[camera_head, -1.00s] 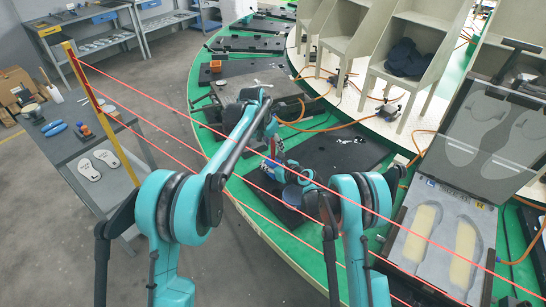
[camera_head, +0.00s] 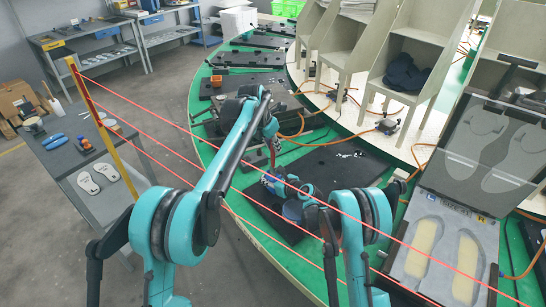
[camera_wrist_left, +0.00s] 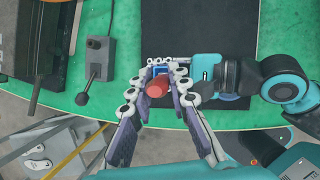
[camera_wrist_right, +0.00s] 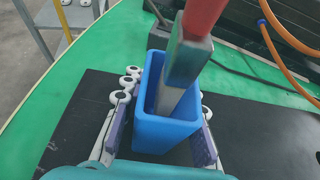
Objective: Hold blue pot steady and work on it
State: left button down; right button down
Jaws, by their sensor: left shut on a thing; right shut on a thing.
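The blue pot (camera_wrist_right: 165,135) is an open square cup in the right wrist view, upright above a black mat. My right gripper (camera_wrist_right: 167,92) is shut on it, with a finger on each side. My left gripper (camera_wrist_left: 160,84) is shut on this red tool (camera_wrist_left: 155,87), above the pot. The pot's blue rim (camera_wrist_left: 160,70) shows partly behind it. The tool's lower end is hidden inside the pot.
The black mat (camera_wrist_left: 235,25) lies on the green carousel (camera_head: 243,180). A grey control box with a lever (camera_wrist_left: 100,55) stands close to the left gripper. An open insole mould (camera_head: 405,265) is at the right. Red lines cross the head view.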

pick_arm(q)
notch_tip(320, 180, up, 4)
jog(key=shift+r, duration=0.25)
pick_arm(e)
jog(key=c, duration=1.1)
grip_release()
